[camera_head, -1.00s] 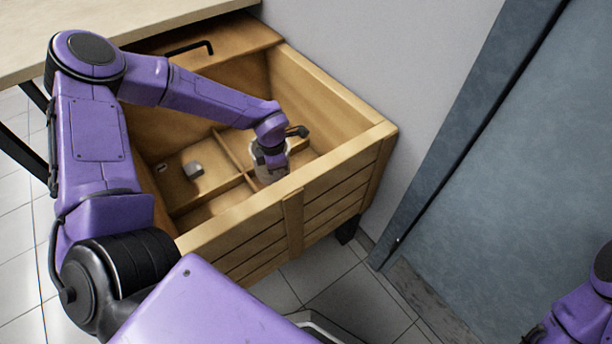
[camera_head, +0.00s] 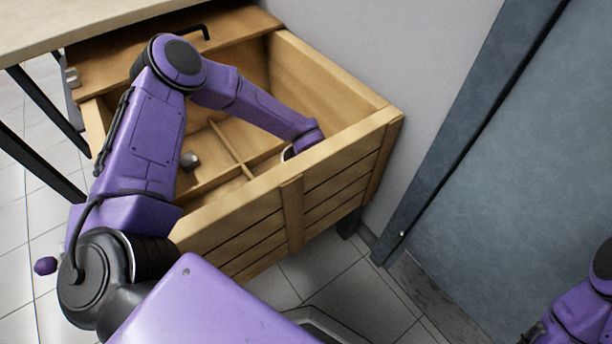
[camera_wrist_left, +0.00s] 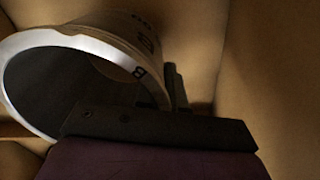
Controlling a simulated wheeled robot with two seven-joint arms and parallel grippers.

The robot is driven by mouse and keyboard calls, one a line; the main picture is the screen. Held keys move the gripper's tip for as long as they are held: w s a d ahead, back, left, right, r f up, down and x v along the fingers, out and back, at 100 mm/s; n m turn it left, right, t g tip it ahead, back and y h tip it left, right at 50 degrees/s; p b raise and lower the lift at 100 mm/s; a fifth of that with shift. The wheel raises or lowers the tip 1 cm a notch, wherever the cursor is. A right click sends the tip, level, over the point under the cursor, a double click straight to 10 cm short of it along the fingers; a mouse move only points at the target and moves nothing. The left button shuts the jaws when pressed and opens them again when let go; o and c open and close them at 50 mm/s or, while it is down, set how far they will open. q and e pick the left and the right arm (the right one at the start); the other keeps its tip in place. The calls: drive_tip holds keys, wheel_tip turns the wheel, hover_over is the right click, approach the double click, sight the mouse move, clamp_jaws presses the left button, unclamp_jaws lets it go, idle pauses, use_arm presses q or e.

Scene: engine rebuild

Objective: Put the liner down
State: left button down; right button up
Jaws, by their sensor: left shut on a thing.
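The liner (camera_wrist_left: 62,50) is a hollow cylinder with a bright metal rim and dark markings on its outside. In the left wrist view it lies tilted at the upper left. My left gripper (camera_wrist_left: 168,100) is shut on its wall near the rim. In the head view, my left arm reaches down into the wooden crate (camera_head: 293,215), and the front wall hides the gripper. Only a pale sliver of the liner (camera_head: 287,153) shows there. I cannot tell whether the liner touches the crate floor. My right gripper is out of view.
Thin wooden dividers (camera_head: 232,147) split the crate floor into compartments. A small grey metal part (camera_head: 189,160) lies in a left compartment. The crate's walls stand close around my left wrist. A table (camera_head: 60,30) is at the upper left, and a blue-grey door (camera_head: 530,170) is at the right.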

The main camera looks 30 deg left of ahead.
use_arm(q)
drive_tip(key=c, duration=1.2)
unclamp_jaws()
drive_tip(key=shift+f, duration=0.1)
drive_tip(key=shift+c, duration=0.2)
drive_tip(key=shift+r, duration=0.45)
wheel_tip(320, 180, up, 11)
drive_tip(key=p, duration=0.3)
drive_tip(key=shift+r, duration=0.2)
drive_tip(key=shift+r, duration=0.1)
